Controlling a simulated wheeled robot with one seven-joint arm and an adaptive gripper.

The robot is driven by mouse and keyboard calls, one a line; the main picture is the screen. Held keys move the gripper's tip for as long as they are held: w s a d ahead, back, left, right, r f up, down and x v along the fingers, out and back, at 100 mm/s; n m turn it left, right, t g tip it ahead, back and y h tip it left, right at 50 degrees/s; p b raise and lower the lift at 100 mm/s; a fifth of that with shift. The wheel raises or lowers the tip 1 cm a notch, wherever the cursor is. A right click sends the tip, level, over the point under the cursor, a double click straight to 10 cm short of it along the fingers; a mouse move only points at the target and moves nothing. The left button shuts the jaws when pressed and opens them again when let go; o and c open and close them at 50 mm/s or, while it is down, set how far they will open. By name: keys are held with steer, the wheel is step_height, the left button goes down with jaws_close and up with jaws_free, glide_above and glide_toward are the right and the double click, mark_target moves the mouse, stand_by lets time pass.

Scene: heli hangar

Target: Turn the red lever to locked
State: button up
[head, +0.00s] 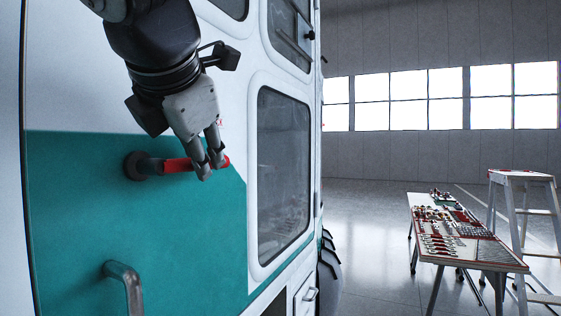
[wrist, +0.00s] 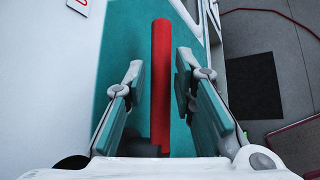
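The red lever (head: 177,165) sticks out to the right, roughly level, from a dark round pivot (head: 136,167) on the teal and white helicopter side. My gripper (head: 211,168) is at the lever's free end, reaching down from above. In the wrist view the red lever (wrist: 161,75) runs between the two fingers of my gripper (wrist: 160,90). The fingers are apart, with narrow teal gaps showing on both sides of the lever. Part of a red-edged label (wrist: 78,4) shows at the top left; its words cannot be read.
A grey handle (head: 126,285) juts from the panel below the lever. A window (head: 283,175) lies right of my gripper. A table with tools (head: 480,262) and a stepladder (head: 520,177) stand farther right on open floor.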

steer(key=v, duration=0.9)
steer(key=w+d+f+m+g+h, duration=0.1)
steer(key=d+f+m+g+h, duration=0.2)
steer(key=d+f+m, duration=1.15)
steer(key=s+d+f+m+g+y, duration=0.1)
steer(key=s+d+f+m, duration=0.3)
steer(key=d+f+m, duration=0.3)
steer(key=s+d+f+m+g, duration=0.1)
steer(key=s+d+f+m, duration=0.3)
steer(key=d+f+m, duration=0.3)
step_height(320, 180, down, 4)
steer(key=d, duration=0.3)
steer(key=shift+s+y, duration=0.2)
steer(key=shift+y, duration=0.2)
steer(key=shift+r, duration=0.15)
